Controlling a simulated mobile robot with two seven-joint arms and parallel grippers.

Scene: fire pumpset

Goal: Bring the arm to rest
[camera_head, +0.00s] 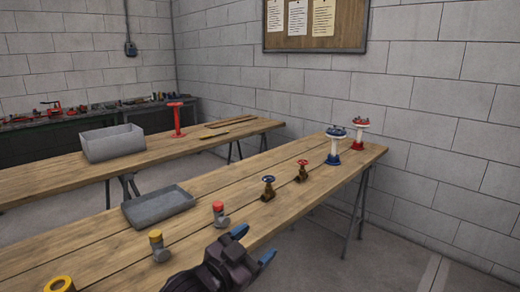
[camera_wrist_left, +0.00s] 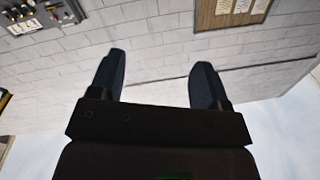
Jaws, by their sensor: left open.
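My left gripper (camera_head: 254,246) is at the bottom middle of the head view, beside the front edge of the near workbench (camera_head: 228,178). Its two blue-tipped fingers are spread apart with nothing between them. In the left wrist view the open fingers (camera_wrist_left: 157,85) show dark against the block wall and pale floor, and no object lies between them. My right gripper is in neither view.
The near bench holds a grey tray (camera_head: 158,207), a red-topped fitting (camera_head: 220,214), a yellow-topped fitting (camera_head: 158,245), a blue-wheel valve (camera_head: 268,188), a red-wheel valve (camera_head: 302,171), and blue (camera_head: 334,148) and red (camera_head: 358,134) post pieces. A grey bin (camera_head: 113,144) stands on the far bench.

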